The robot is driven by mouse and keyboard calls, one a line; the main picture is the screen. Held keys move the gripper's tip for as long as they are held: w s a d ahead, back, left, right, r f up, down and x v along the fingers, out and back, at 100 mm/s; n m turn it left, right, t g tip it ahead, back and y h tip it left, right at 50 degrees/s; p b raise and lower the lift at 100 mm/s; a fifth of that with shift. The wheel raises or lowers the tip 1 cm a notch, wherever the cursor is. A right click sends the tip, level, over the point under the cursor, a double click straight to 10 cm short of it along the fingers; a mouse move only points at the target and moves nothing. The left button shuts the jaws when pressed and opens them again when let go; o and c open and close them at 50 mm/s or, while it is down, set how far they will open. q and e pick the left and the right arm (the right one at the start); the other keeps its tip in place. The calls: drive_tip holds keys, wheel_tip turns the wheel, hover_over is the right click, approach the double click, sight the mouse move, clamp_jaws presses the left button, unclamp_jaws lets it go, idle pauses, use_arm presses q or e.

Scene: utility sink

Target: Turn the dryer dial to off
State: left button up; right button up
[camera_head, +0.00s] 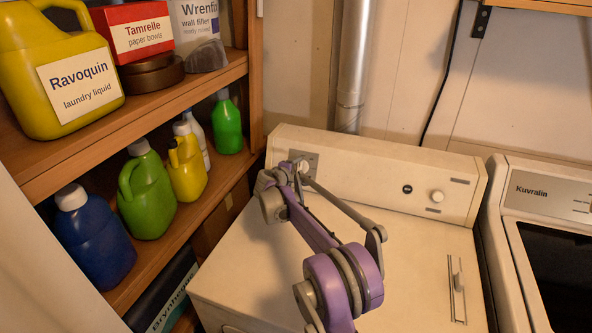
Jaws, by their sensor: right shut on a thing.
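The white dryer (400,262) stands in the middle, with a raised control panel (360,172) along its back. My right gripper (300,168) is at the panel's left end, in front of a grey plate (312,158). It is shut on the dial there, which my gripper and wrist mostly hide; I cannot read its setting. My left gripper is not in view.
A wooden shelf (150,100) close on the left holds several bottles, a yellow laundry jug (50,60) and a red box (135,30). A metal duct (354,60) rises behind the dryer. A second machine (545,200) stands at right. The dryer's right top is mostly clear.

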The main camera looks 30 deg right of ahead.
idle(0.5)
drive_tip(key=o, duration=1.4)
drive_tip(key=b+v, duration=0.1)
drive_tip(key=v, duration=1)
drive_tip(key=shift+f, duration=0.1)
